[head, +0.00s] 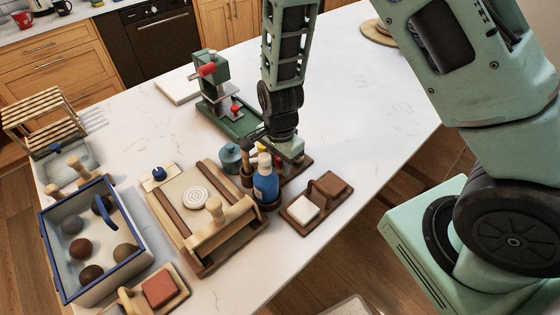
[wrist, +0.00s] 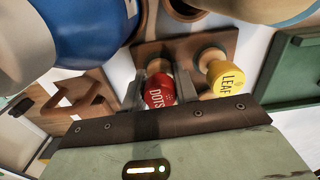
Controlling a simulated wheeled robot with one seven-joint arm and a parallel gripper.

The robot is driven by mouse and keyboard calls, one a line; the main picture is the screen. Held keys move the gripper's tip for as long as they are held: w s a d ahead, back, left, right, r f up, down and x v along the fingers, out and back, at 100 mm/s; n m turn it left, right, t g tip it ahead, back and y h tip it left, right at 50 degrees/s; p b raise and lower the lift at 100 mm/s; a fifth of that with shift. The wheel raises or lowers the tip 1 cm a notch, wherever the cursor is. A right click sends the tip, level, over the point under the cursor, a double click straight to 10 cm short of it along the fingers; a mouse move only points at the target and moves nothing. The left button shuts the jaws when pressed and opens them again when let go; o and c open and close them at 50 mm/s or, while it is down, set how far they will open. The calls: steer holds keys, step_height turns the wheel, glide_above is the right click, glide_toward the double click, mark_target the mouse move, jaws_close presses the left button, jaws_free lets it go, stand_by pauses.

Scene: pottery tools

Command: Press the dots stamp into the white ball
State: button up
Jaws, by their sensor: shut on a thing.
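The red dots stamp (wrist: 158,92), its round head marked DOTS, sits between my fingers in the wrist view, at a brown wooden rack (wrist: 226,42). My gripper (wrist: 150,93) is shut on it. In the head view my gripper (head: 290,150) is over the rack (head: 300,167), behind the blue bottle, and hides the stamp. A yellow stamp (wrist: 226,80) marked LEAF stands beside it in the rack. I cannot make out a white ball; a pale disc with rings (head: 197,197) lies on the wooden board.
A blue bottle (head: 265,184) stands close to my gripper. A blue-rimmed box (head: 140,232) holds several dark clay balls. A green press (head: 222,100) stands behind. A brown stand with a white block (head: 302,208) is in front.

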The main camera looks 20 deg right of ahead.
steer(key=shift+f, duration=0.25)
stand_by(0.4)
steer(key=o, duration=1)
steer(key=shift+o, duration=0.2)
steer(key=shift+r, duration=0.1)
step_height(320, 180, up, 17)
steer(key=b, duration=0.2)
steer(key=s+a+n+b, duration=0.1)
steer(key=s+a+n, duration=0.2)
steer(key=s+n, duration=0.7)
steer(key=s+a+n+b, duration=0.2)
steer(key=s+a+n, duration=0.1)
steer(key=s+n, duration=0.7)
steer(key=shift+a+r+n+y, duration=0.2)
steer(key=shift+n+y, duration=0.1)
steer(key=shift+n, duration=0.4)
